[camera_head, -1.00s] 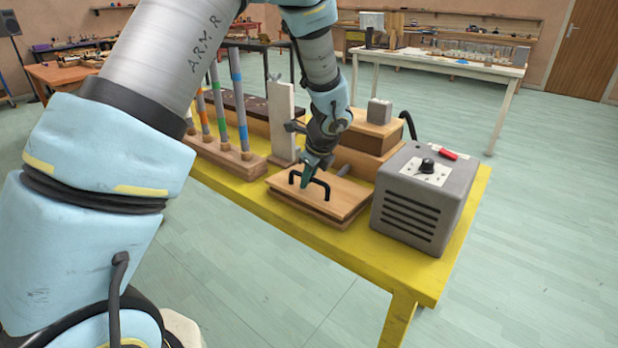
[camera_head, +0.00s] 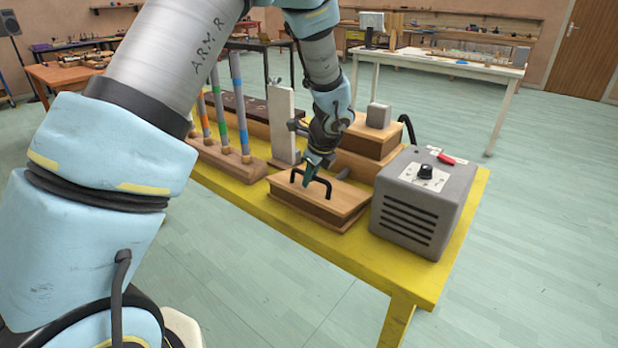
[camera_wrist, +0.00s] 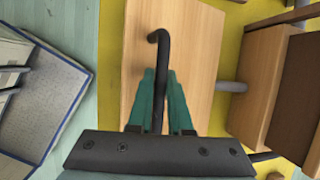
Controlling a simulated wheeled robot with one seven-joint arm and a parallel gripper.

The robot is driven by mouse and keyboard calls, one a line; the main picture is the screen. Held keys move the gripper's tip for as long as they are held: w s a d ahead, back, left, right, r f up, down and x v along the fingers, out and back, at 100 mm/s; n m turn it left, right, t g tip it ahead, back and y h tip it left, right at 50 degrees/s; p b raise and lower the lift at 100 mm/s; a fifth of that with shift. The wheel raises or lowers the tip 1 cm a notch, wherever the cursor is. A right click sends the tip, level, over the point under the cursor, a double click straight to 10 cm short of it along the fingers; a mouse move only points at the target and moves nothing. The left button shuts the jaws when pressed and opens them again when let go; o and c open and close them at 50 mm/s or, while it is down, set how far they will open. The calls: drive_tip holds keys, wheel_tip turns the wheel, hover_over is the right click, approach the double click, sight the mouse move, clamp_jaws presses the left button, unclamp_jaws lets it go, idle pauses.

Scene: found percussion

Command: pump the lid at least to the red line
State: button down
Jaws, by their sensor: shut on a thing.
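The lid (camera_head: 345,199) is a flat wooden board on a low bellows-like box on the yellow table. Its front edge stands above the base, with a dark brown side (camera_head: 313,207) showing between. A black bar handle (camera_head: 327,187) arches over the lid. My gripper (camera_head: 309,177) is at the handle from above. In the wrist view, the green fingers of my gripper (camera_wrist: 163,100) are shut on the black handle (camera_wrist: 160,50), over the pale wooden lid (camera_wrist: 195,65). I cannot make out a red line in either view.
A grey slotted box (camera_head: 415,210) with a black knob and red switch stands close to the lid's right. A stepped wooden box (camera_head: 368,137) is behind. A white upright board (camera_head: 281,120) and coloured tubes (camera_head: 240,100) stand at the left. The table's front strip is clear.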

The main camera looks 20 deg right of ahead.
drive_tip(key=shift+a, duration=0.15)
drive_tip(key=shift+w+d+r+p, duration=0.2)
drive_tip(key=shift+r+p, duration=0.2)
drive_tip(key=shift+p, duration=0.15)
drive_tip(key=shift+w+d+r+p, duration=0.1)
drive_tip(key=shift+d+r+p, duration=0.1)
drive_tip(key=shift+r+p, duration=0.25)
drive_tip(key=shift+w+d+r+p, duration=0.1)
drive_tip(key=shift+d+r+p, duration=0.05)
drive_tip(key=shift+d+p, duration=0.2)
drive_tip(key=c, duration=0.8)
unclamp_jaws()
drive_tip(key=shift+o, duration=0.2)
drive_tip(key=b+v, duration=0.1)
drive_tip(key=v, duration=0.9)
drive_tip(key=shift+r+b, duration=0.3)
drive_tip(key=shift+r, duration=0.1)
